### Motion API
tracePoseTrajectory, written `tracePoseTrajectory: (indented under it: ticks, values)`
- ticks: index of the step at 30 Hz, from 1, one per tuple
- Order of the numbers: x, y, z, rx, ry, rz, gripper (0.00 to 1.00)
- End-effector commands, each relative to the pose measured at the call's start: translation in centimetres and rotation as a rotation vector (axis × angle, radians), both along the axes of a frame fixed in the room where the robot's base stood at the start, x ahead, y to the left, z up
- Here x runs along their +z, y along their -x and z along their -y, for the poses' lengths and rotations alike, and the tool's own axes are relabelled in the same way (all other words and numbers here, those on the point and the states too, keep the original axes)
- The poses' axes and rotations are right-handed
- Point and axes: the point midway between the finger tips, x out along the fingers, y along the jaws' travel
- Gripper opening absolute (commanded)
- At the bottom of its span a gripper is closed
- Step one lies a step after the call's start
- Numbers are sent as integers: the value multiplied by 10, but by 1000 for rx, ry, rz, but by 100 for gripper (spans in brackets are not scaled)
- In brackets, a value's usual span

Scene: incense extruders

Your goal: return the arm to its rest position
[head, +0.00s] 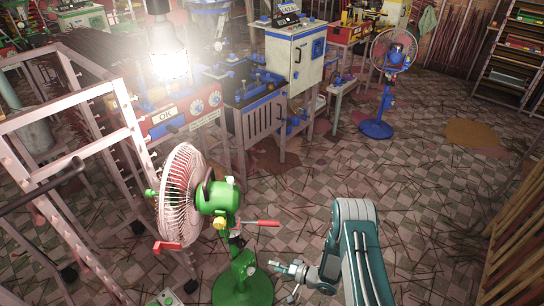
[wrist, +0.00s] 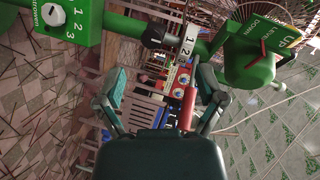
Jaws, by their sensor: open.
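My arm (head: 357,250) reaches up from the bottom of the head view, right of the green fan (head: 217,198). My gripper (head: 284,275) is at its end, beside the fan's stand and below the red-handled lever (head: 262,222). In the wrist view my gripper (wrist: 162,85) has its two fingers spread apart. The red lever handle (wrist: 188,105) shows between them, near the right finger; I cannot tell if they touch. Nothing is held. The fan's green motor housing (wrist: 250,62) is at the upper right, and a green dial box (wrist: 52,20) at the upper left.
A metal rack (head: 90,150) stands left of the fan. Extruder machines (head: 255,105) and a white cabinet (head: 295,58) are behind it. A blue fan (head: 377,128) stands farther back. The tiled floor (head: 420,200) to the right is open, strewn with thin sticks.

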Motion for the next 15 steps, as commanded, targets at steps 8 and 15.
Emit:
tracePoseTrajectory:
  ticks: [8,15]
  values:
    - [65,-69,22,-90,271,156,89]
    - [145,-116,54,-194,550,268,89]
